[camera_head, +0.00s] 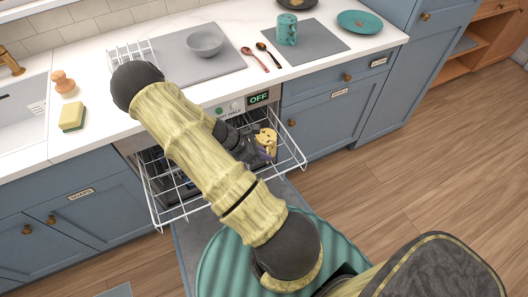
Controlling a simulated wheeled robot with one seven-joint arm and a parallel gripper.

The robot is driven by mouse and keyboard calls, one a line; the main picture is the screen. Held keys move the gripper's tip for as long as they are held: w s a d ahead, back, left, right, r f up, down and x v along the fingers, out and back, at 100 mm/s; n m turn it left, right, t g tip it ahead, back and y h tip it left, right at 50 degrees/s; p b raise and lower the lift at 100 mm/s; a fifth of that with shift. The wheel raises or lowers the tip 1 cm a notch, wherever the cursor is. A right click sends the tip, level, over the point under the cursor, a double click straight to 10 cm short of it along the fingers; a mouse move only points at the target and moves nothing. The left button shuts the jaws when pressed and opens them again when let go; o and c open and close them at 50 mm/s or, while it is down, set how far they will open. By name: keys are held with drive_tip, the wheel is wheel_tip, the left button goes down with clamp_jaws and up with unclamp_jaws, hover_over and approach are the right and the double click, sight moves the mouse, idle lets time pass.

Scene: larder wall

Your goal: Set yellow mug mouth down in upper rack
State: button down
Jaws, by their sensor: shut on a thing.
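The yellow mug (269,137) shows in the head view at the right part of the pulled-out upper rack (297,161). My gripper (259,148) is shut on it. My arm and gripper cover part of the mug, so I cannot tell clearly which way its mouth faces or whether it touches the wires. The upper rack is a white wire basket that sticks out from the dishwasher under the counter. My arm crosses over its middle and hides much of its inside.
The dishwasher panel (258,98) reads OFF. The white counter above holds a grey bowl (204,43), a teal mug (287,29), a teal plate (359,22), two spoons, a yellow sponge (72,116) and a wooden-handled brush (63,82). The wooden floor at right is clear.

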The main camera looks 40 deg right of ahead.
drive_tip(key=shift+f+b, duration=0.35)
drive_tip(key=shift+f, duration=0.65)
drive_tip(key=c, duration=1.4)
unclamp_jaws()
drive_tip(key=shift+c, duration=0.2)
drive_tip(key=v, duration=1.7)
drive_tip(key=shift+r+p, duration=0.25)
drive_tip(key=shift+p, duration=0.1)
drive_tip(key=shift+w, duration=0.15)
